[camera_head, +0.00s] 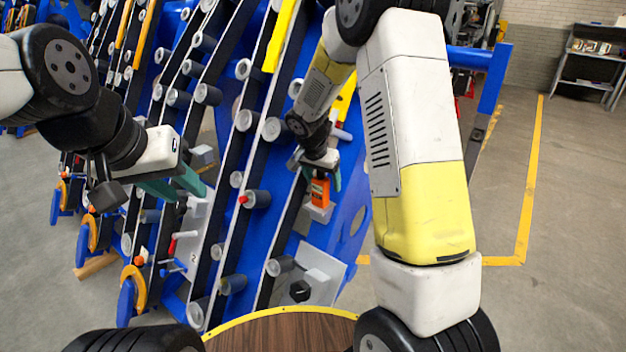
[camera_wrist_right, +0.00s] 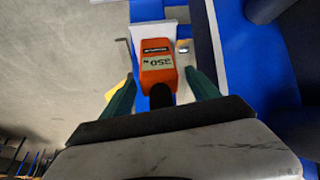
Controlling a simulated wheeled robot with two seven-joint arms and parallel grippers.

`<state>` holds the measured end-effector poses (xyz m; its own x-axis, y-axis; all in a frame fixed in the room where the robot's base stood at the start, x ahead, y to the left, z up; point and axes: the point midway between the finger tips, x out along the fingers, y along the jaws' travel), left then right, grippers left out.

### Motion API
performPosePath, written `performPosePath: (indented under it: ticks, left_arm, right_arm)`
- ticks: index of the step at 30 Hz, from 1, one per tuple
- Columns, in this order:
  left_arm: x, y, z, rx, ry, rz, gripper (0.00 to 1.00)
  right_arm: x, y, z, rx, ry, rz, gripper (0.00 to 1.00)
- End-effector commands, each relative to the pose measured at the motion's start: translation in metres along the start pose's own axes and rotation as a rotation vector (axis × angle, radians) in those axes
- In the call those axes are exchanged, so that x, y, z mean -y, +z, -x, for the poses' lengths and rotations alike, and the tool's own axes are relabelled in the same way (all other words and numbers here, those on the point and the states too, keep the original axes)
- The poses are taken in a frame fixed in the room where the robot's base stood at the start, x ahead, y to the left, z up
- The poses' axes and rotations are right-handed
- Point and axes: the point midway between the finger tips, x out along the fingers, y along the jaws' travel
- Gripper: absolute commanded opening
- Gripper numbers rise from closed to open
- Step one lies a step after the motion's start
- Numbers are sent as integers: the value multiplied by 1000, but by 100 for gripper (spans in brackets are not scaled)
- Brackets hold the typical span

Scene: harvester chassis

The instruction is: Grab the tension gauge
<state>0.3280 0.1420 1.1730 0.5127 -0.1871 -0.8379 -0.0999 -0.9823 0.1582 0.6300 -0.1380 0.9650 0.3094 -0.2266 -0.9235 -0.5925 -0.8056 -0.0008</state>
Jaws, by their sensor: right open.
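The tension gauge (camera_head: 320,191) is a small orange device on a white bracket on the blue chassis in the head view. In the right wrist view the gauge (camera_wrist_right: 157,62) shows its display face between my right gripper's green fingers. My right gripper (camera_head: 322,175) is open around it, with a visible gap between each finger and the gauge (camera_wrist_right: 160,88). The gauge's dark lower end is partly hidden by the gripper body. My left gripper (camera_head: 178,184) has green fingers and hangs at the left, away from the gauge; its finger gap is hard to make out.
The blue chassis (camera_head: 345,225) carries black belts and several grey rollers close around the right gripper. A white bracket (camera_head: 318,212) sits at the gauge. A round wooden tabletop (camera_head: 285,332) is at the bottom. Open floor (camera_head: 560,230) lies to the right.

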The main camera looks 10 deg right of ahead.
Motion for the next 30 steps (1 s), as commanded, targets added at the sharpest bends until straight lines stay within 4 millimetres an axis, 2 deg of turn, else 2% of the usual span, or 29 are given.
performPosePath:
  ticks: [8, 11, 19, 30]
  left_arm:
    - [0, 0, 0, 0, 0, 0, 36]
    - [0, 0, 0, 0, 0, 0, 36]
    - [0, 0, 0, 0, 0, 0, 36]
    - [0, 0, 0, 0, 0, 0, 36]
  right_arm:
    - [1, 2, -6, 1, -1, 4, 70]
    - [1, 2, -6, 1, -1, 3, 54]
    - [0, 2, -6, 1, 0, 3, 1]
    - [1, 1, -3, 0, -1, 2, 0]
